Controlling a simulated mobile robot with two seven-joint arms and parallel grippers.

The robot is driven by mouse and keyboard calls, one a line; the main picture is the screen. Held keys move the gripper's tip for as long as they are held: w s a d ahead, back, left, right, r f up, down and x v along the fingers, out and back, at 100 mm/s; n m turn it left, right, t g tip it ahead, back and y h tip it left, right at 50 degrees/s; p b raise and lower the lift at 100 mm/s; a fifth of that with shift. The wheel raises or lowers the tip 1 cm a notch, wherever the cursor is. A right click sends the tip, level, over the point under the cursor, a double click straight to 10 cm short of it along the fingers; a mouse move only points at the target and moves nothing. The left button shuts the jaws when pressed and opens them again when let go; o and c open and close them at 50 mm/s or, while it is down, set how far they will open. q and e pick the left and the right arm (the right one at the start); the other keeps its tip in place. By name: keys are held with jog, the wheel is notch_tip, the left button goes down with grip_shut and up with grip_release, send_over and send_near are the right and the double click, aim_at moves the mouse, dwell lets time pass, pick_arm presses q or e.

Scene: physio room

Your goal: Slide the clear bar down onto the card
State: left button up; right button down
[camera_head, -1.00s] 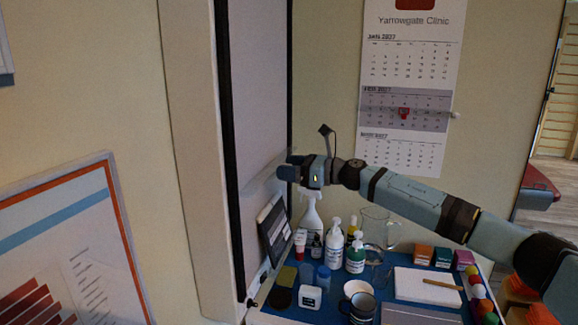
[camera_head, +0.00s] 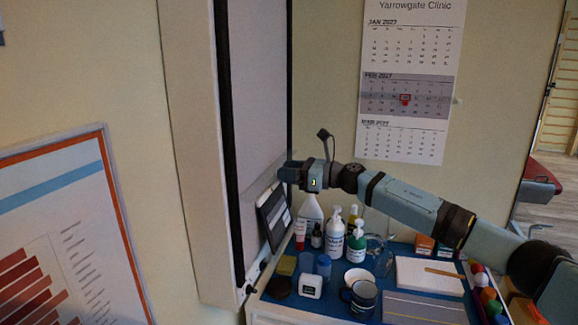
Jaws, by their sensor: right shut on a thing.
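My right gripper (camera_head: 283,174) reaches in from the right to the tall pale panel. It is shut, and the jaws are partly hidden by its own body. A faint see-through strip, which looks like the clear bar (camera_head: 259,186), lies across the panel at the jaws, and its edges are hard to make out. I cannot see a card clearly. My left gripper is not in view.
Below is a blue-topped cart (camera_head: 330,300) with several bottles, a dark mug (camera_head: 360,298), jars and a white pad (camera_head: 427,275). A spray bottle (camera_head: 311,210) stands close under my right gripper. A calendar (camera_head: 405,100) hangs on the back wall. The space before the left wall is free.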

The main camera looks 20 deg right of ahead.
notch_tip(320, 180, down, 4)
jog(key=shift+f+b, duration=0.25)
jog(key=shift+b, duration=0.7)
jog(key=c, duration=0.6)
grip_release()
